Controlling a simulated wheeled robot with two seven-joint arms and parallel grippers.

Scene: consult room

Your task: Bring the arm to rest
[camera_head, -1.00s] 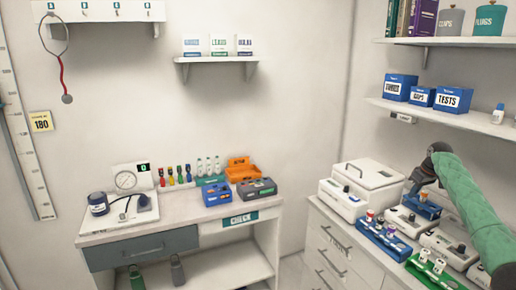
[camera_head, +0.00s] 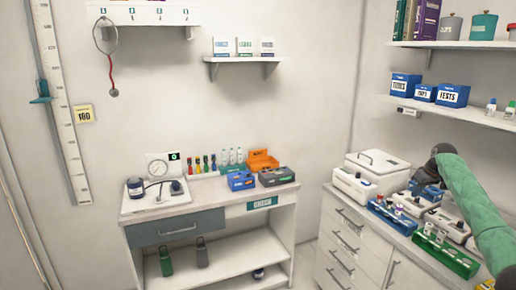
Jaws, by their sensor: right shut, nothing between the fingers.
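My right arm, in a green sleeve, comes in from the right edge of the head view. Its dark wrist is bent, and my right gripper (camera_head: 424,180) points down and left over the right-hand counter (camera_head: 406,246). It is small and dark here, with its fingers shut and nothing held. It overlaps the devices on the counter in the picture, and I cannot tell whether it touches any. My left arm is not in view.
A wall shelf (camera_head: 455,112) with blue boxes hangs above. The check desk (camera_head: 212,205) stands left. Open floor shows between desk and counter.

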